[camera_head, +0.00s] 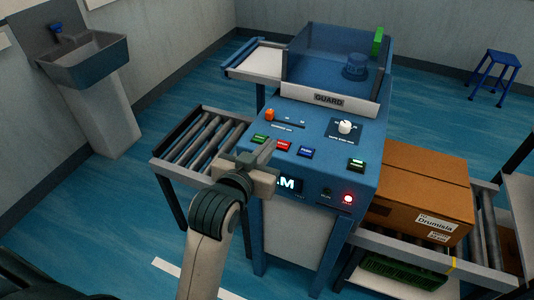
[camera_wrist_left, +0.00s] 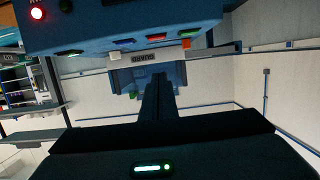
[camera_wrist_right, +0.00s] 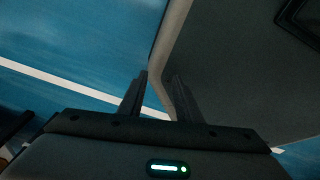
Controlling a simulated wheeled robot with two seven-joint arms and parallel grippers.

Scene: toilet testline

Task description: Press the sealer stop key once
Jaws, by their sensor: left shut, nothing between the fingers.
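The blue sealer machine (camera_head: 325,180) has a sloped panel with a green key (camera_head: 260,139), a red key (camera_head: 283,146), a blue key (camera_head: 305,153) and another green key (camera_head: 356,165). The labels on the keys are too small to read. The red key also shows in the left wrist view (camera_wrist_left: 157,37). My left gripper (camera_head: 268,152) is shut and empty at the front edge of the panel, near the green and red keys. Contact with a key cannot be made out. My right gripper (camera_wrist_right: 158,85) is open and empty, seen only in its own wrist view.
The panel also bears an orange knob (camera_head: 270,115) and a white dial (camera_head: 345,127). A clear guard (camera_head: 325,60) stands behind. A cardboard box (camera_head: 418,195) sits on the right conveyor. A roller conveyor (camera_head: 200,140) lies left. A red lamp (camera_head: 348,199) glows on the front.

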